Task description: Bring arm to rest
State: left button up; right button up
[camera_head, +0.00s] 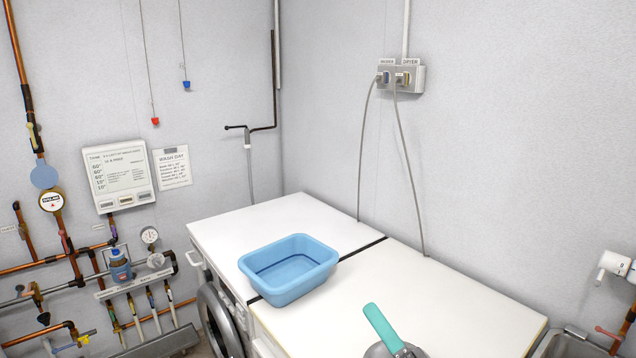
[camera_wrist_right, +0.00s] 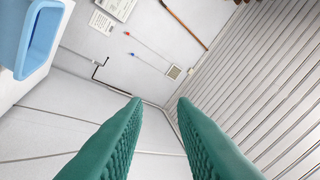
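My right gripper (camera_head: 384,328) shows at the bottom of the head view, above the white machine top. One teal finger shows clearly there. In the right wrist view, both teal fingers of the right gripper (camera_wrist_right: 159,102) stand apart with nothing between them. The blue basin (camera_head: 290,284) stands on the white tops, left of the right gripper and apart from it. The basin also shows at the upper left of the right wrist view (camera_wrist_right: 40,42). My left gripper is in neither view.
Two white machine tops (camera_head: 400,290) stand side by side with a dark seam, largely clear around the basin. A grey wall with an outlet box (camera_head: 402,78) and hanging cords rises behind. Copper pipes (camera_head: 70,240) line the left wall. A metal sink (camera_head: 568,345) is at lower right.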

jog(key=s+d+f+m+g+h, duration=0.25)
jog(key=d+f+m+h, duration=0.4)
jog(key=f+m, duration=0.35)
jog(key=s+d+f+m+g+h, duration=0.25)
jog(key=d+f+m+h, duration=0.45)
jog(key=m, duration=0.6)
jog(key=s+a+f+m+g, duration=0.1)
jog(key=s+f+m+g, duration=0.2)
jog(key=s+f+g, duration=0.45)
jog(key=s+a+f+m+g, duration=0.1)
jog(key=s+f+m+g, duration=0.25)
jog(key=s, duration=0.65)
notch_tip(320, 180, down, 29)
jog(key=s, duration=0.3)
jog(key=s+d+f+g, duration=0.2)
jog(key=s+f, duration=1.2)
jog(key=s, duration=0.1)
jog(key=shift+d, duration=0.4)
